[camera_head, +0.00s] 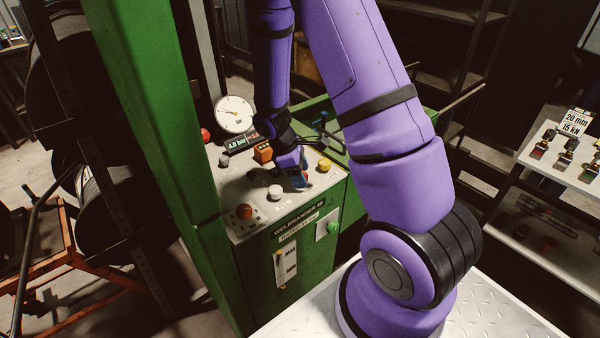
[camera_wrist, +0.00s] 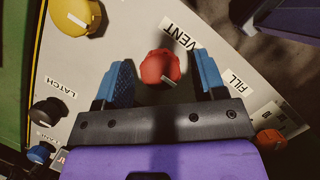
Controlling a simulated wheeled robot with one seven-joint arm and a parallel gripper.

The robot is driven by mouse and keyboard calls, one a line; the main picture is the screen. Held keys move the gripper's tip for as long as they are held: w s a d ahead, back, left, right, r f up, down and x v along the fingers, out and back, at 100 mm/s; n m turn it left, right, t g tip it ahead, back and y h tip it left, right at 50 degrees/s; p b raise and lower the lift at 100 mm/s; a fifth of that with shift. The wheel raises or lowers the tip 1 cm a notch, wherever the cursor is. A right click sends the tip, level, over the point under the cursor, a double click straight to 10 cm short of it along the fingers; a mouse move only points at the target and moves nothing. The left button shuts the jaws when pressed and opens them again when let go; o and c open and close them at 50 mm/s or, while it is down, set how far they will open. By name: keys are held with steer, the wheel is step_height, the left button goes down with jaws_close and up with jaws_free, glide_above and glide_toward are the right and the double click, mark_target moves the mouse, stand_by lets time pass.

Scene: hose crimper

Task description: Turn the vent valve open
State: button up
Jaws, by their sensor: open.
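The vent valve is a red knob (camera_wrist: 160,67) with a white pointer mark, beside the VENT label (camera_wrist: 181,33) in the wrist view. My gripper (camera_wrist: 163,72) is open, with one blue finger on each side of the red knob. Gaps show between the knob and both fingers, so no contact is visible. Finger depth relative to the knob is hard to tell. In the head view my gripper (camera_head: 299,180) is over the right part of the green machine's control panel (camera_head: 236,181). The red knob is not clearly visible there.
A yellow knob (camera_wrist: 76,17), black knob (camera_wrist: 48,112) and orange knob (camera_wrist: 270,139) surround the spot. A pressure gauge (camera_head: 233,114) and a 4.0 bar display (camera_head: 236,142) stand at the panel's back. A green post (camera_head: 150,100) rises at left. Shelving stands at right.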

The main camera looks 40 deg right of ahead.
steer(key=shift+c, duration=0.2)
steer(key=c, duration=0.9)
steer(key=shift+o, duration=0.2)
steer(key=shift+m, duration=0.3)
steer(key=m, duration=0.2)
steer(key=m+y, duration=0.1)
steer(key=shift+d+m+g+y, duration=0.1)
steer(key=shift+m+g+y, duration=0.2)
steer(key=shift+m+g, duration=0.1)
steer(key=m, duration=0.2)
steer(key=m+y, duration=0.1)
steer(key=m, duration=0.1)
steer(key=shift+w+d+m+y, duration=0.1)
steer(key=shift+m+y, duration=0.2)
steer(key=m+y, duration=0.1)
steer(key=m, duration=0.3)
steer(key=shift+y, duration=0.4)
steer(key=shift+d+m+t+y, duration=0.1)
steer(key=shift+m+t+y, duration=0.2)
steer(key=shift+m, duration=0.9)
steer(key=shift+m+t+y, duration=0.1)
steer(key=shift+m+y, duration=0.3)
steer(key=shift+m, duration=0.8)
